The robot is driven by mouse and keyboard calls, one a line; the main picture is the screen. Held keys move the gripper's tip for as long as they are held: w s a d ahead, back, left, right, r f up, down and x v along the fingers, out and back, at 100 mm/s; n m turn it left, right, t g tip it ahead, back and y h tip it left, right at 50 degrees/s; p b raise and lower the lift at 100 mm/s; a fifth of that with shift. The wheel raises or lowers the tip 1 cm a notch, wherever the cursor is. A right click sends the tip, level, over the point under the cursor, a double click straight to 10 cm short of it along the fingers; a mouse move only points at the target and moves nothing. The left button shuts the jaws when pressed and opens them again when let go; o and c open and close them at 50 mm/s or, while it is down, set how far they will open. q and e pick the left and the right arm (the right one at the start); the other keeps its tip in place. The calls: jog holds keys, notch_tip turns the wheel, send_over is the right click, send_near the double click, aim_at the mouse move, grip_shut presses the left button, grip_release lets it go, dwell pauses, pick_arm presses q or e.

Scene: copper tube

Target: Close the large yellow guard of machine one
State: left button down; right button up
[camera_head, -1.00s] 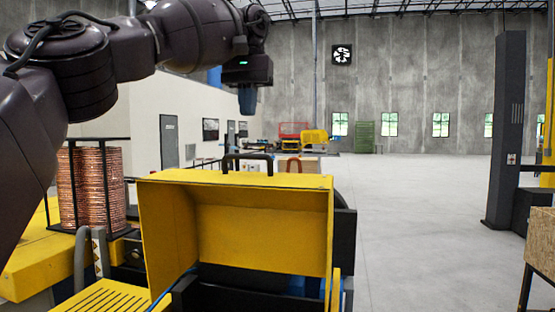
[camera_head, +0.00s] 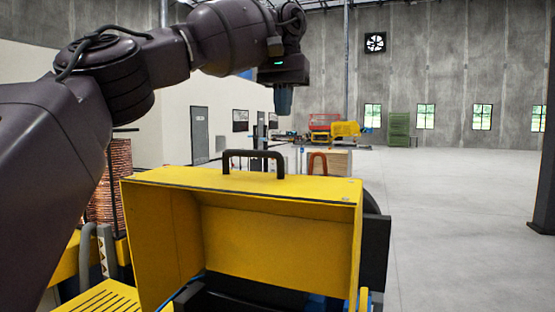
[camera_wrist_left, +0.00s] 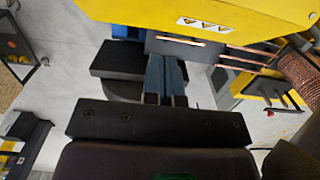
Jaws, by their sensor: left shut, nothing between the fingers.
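The large yellow guard (camera_head: 280,240) stands raised, and I see into its hollow inner side in the head view. A black handle (camera_head: 253,154) sits on its top edge. In the left wrist view the guard (camera_wrist_left: 200,12) fills the top and carries a warning label. My left gripper (camera_head: 284,112) points down above and beyond the handle, apart from it. Its fingers (camera_wrist_left: 166,98) also show in the left wrist view, shut with nothing between them. My right gripper is in neither view.
A copper coil (camera_head: 108,190) stands left of the guard, partly behind my left arm. Yellow slatted machine parts (camera_head: 100,298) lie at the lower left. Dark machine parts (camera_head: 376,245) stand just right of the guard. Open concrete floor (camera_head: 460,230) lies further right.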

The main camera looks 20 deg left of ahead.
aim_at(277, 160)
pick_arm(q)
jog(key=f, duration=0.8)
jog(key=shift+s+f, duration=0.1)
jog(key=shift+s, duration=0.15)
jog(key=shift+s+f, duration=0.65)
jog(key=shift+s, duration=0.3)
jog(key=shift+s+f, duration=0.45)
jog(key=shift+f, duration=0.05)
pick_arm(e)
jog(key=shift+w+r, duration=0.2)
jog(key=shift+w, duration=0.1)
pick_arm(q)
jog(key=shift+f, duration=0.1)
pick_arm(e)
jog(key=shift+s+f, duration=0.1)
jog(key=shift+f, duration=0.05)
